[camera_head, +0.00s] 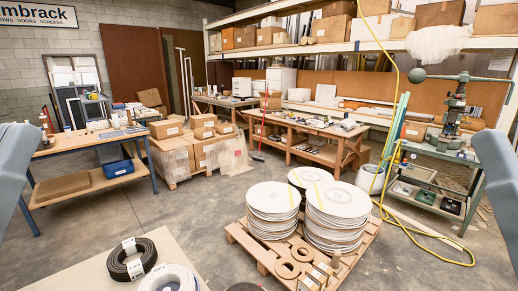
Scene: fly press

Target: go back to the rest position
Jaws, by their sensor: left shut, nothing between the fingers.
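A grey part of my left arm (18,165) shows at the left edge, and a grey part of my right arm (497,180) at the right edge. No fingers of either gripper can be made out in the picture. Both visible arm parts are apart from the things around them. The green fly press (452,115) stands upright on the bench at the right, with a ball weight (418,75) on its bar.
A pallet (243,243) with stacked white discs (338,205) stands ahead. A near table (75,275) holds a black coil (131,262) and a white coil (168,279). A yellow hose (425,233) crosses the floor. The floor (150,208) at centre left is clear.

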